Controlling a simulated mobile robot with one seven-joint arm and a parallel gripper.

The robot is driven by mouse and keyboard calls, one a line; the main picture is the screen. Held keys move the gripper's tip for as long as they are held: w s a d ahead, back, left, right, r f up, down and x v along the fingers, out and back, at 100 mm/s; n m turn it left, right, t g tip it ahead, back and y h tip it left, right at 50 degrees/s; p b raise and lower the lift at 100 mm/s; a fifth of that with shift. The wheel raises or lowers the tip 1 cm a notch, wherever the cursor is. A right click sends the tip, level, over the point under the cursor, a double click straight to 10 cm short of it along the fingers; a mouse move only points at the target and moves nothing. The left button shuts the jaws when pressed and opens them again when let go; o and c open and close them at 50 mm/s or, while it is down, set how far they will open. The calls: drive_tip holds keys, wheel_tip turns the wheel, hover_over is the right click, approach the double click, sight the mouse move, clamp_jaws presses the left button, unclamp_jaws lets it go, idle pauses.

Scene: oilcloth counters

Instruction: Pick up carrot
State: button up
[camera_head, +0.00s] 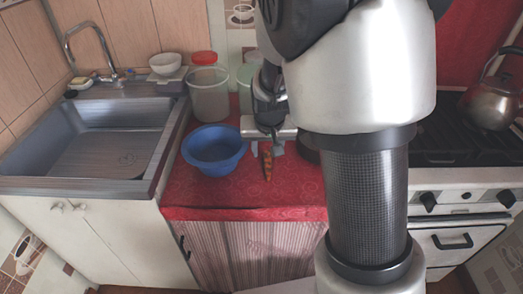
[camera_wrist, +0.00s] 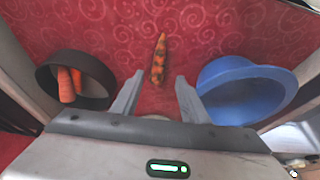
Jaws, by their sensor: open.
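A mottled orange carrot (camera_head: 267,165) with dark patches lies on the red oilcloth of the counter. In the wrist view, this carrot (camera_wrist: 159,60) lies pointing away, just beyond and between my fingertips. My gripper (camera_head: 267,149) is open above the near end of the carrot and empty; it also shows in the wrist view (camera_wrist: 158,82). Other orange carrots (camera_wrist: 68,83) rest in a dark brown bowl (camera_wrist: 97,102) left of my fingers. In the head view, my arm hides most of that bowl.
A blue bowl (camera_head: 215,165) stands close to the left of my gripper; in the wrist view this bowl (camera_wrist: 285,75) is at right. The sink (camera_head: 90,186) is left, the stove (camera_head: 455,175) right. Cloth beyond the carrot is clear.

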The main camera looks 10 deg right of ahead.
sight(268, 164)
drive_tip(key=b+x, duration=0.1)
drive_tip(key=x, duration=0.2)
drive_tip(key=s+b+x, duration=0.1)
drive_tip(key=x, duration=0.2)
drive_tip(key=shift+d+f+b, duration=0.15)
drive_tip(key=shift+f+b, duration=0.15)
drive_tip(key=shift+f, duration=0.1)
drive_tip(key=shift+r, duration=0.1)
clamp_jaws()
